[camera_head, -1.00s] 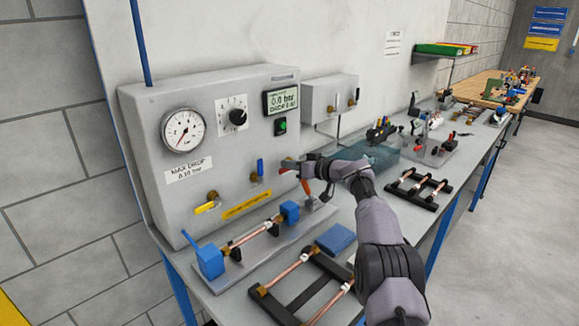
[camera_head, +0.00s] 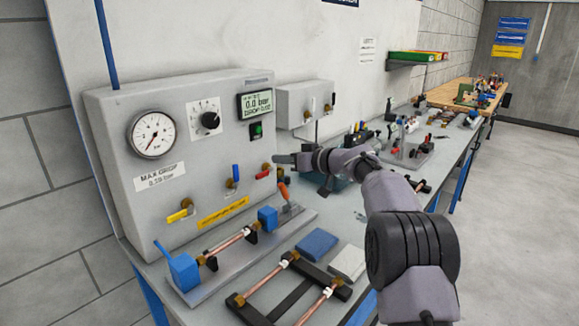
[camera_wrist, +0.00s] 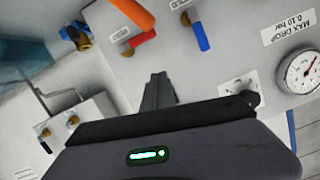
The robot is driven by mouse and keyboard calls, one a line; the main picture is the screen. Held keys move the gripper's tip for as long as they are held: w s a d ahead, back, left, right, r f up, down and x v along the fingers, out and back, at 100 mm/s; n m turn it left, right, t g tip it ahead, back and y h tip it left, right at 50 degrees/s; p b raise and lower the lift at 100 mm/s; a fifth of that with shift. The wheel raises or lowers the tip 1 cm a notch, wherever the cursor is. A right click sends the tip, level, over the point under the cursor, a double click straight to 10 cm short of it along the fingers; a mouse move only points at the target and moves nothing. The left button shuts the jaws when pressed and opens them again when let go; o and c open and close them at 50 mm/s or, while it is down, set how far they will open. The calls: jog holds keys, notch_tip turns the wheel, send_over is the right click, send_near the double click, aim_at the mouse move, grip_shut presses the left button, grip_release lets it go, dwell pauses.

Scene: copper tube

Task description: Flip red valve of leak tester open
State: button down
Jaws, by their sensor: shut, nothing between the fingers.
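The grey leak tester (camera_head: 105,150) stands on the left of the bench, against the wall. Its red valve (camera_head: 264,173) has a lever lying sideways, near the lower right of the panel; the red lever also shows in the wrist view (camera_wrist: 143,39). The blue valve (camera_head: 235,173) beside it has its lever upright. The yellow valve (camera_head: 179,215) has its lever sideways. My gripper (camera_head: 279,159) is shut and empty, just above and right of the red lever. In the wrist view the closed fingers (camera_wrist: 158,85) appear apart from the red lever.
An orange-handled clamp (camera_head: 284,193) stands below the red valve. A copper tube (camera_head: 228,245) sits in a blue-ended fixture in front of the tester. A black rack (camera_head: 285,295) with copper tubes and a blue pad (camera_head: 316,243) lie on the bench in front. A smaller grey box (camera_head: 293,100) hangs behind.

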jog(key=v, duration=0.3)
jog(key=shift+s+r, duration=0.1)
jog(key=s+a+r+m+g+h, duration=0.1)
jog(key=s+r+m+g+h, duration=0.1)
jog(key=s, duration=1)
jog(key=s+a+r+m+g+h, duration=0.1)
jog(key=s+r+m+h, duration=0.15)
jog(key=s, duration=0.95)
jog(key=s+d+f+m+h, duration=0.1)
jog(key=s+f, duration=0.3)
jog(key=s, duration=0.5)
jog(key=s+d+f+m+g+h, duration=0.1)
jog(key=s+d+f+m+h, duration=0.1)
jog(key=s, duration=0.7)
jog(key=s+d+f+m+h, duration=0.1)
jog(key=s+d+f+m, duration=0.3)
jog(key=s, duration=0.5)
notch_tip(320, 180, down, 3)
jog(key=shift+r+h, duration=0.2)
jog(key=shift+h, duration=0.15)
